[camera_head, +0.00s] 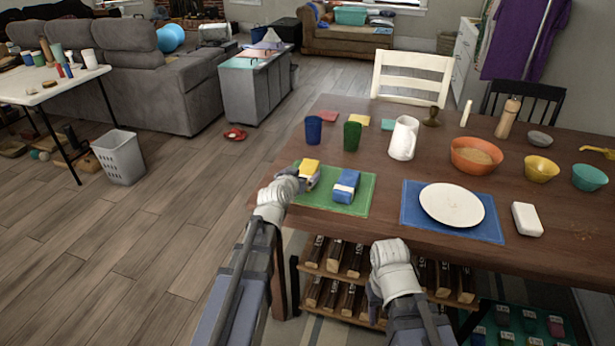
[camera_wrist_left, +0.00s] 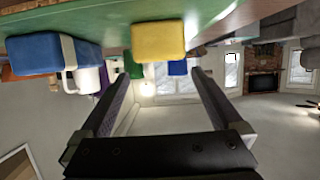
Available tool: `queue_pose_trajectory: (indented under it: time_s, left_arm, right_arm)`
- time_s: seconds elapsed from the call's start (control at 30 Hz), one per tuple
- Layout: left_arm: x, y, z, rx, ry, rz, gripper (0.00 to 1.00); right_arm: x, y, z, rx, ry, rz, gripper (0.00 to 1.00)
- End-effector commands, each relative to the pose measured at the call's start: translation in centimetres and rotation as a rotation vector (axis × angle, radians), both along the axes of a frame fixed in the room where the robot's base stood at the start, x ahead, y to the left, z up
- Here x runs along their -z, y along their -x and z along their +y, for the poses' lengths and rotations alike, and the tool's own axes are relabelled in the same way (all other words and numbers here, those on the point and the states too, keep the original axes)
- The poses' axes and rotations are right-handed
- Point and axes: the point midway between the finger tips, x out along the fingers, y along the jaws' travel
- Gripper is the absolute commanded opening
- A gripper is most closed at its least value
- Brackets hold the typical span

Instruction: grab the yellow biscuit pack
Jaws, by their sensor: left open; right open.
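The yellow biscuit pack (camera_head: 309,166) stands on the green mat (camera_head: 361,198) near its left edge. My left gripper (camera_head: 309,181) is right at the pack, on its near side, and partly covers its lower part. In the left wrist view, which is upside down, the yellow pack (camera_wrist_left: 158,41) is ahead of the open left gripper (camera_wrist_left: 159,76), roughly in line with the gap between its fingers. Nothing is held. A blue pack (camera_head: 346,186) stands on the mat to the right. My right arm's wrist is below the table's front edge; its jaws do not show.
Blue cup (camera_head: 313,130), green cup (camera_head: 352,136) and white pitcher (camera_head: 403,139) stand behind the mat. A white plate (camera_head: 452,204) lies on a blue mat (camera_head: 413,224) to the right. A shelf of bottles (camera_head: 331,294) is under the table (camera_head: 530,258).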

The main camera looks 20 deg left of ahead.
Motion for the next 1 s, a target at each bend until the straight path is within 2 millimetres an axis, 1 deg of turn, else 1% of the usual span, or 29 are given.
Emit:
queue_pose_trajectory:
  time_s: [0.03,0.1,0.27,0.37,0.53,0.6,0.67,0.9,0.93,1.0]
  left_arm:
    - [0.5,-0.9,0.0,0.001,-0.001,0.000,1.00]
    - [0.6,-1.4,0.0,0.000,-0.001,0.000,1.00]
    - [0.7,-1.5,0.0,0.000,-0.001,0.000,1.00]
    - [1.1,-2.2,0.0,0.000,-0.001,0.000,1.00]
    - [2.5,-4.3,0.1,0.001,-0.001,0.001,1.00]
    - [2.7,-5.3,0.0,0.001,-0.001,0.000,1.00]
    - [2.9,-5.9,0.0,0.001,0.000,0.000,1.00]
    - [2.8,-6.0,-0.1,0.001,-0.001,0.000,1.00]
    - [2.8,-6.0,0.0,0.001,-0.001,0.000,0.98]
    - [2.8,-6.0,0.0,0.001,-0.001,0.000,0.90]
  right_arm:
    - [0.5,0.0,0.0,0.000,0.000,0.000,0.50]
    - [0.6,0.0,0.0,0.000,0.000,0.000,0.50]
    - [0.7,0.0,0.0,0.000,0.000,0.000,0.50]
    - [1.1,0.0,0.0,0.000,0.000,0.000,0.50]
    - [2.5,0.0,0.0,0.000,0.000,0.000,0.50]
    - [2.7,0.0,0.0,0.000,0.000,0.000,0.50]
    - [2.9,0.0,0.0,0.000,0.000,0.000,0.50]
    - [2.8,0.0,0.0,0.000,0.000,0.000,0.50]
    - [2.8,0.0,0.0,0.000,0.000,0.000,0.50]
    - [2.8,0.0,0.0,0.000,0.000,0.000,0.50]
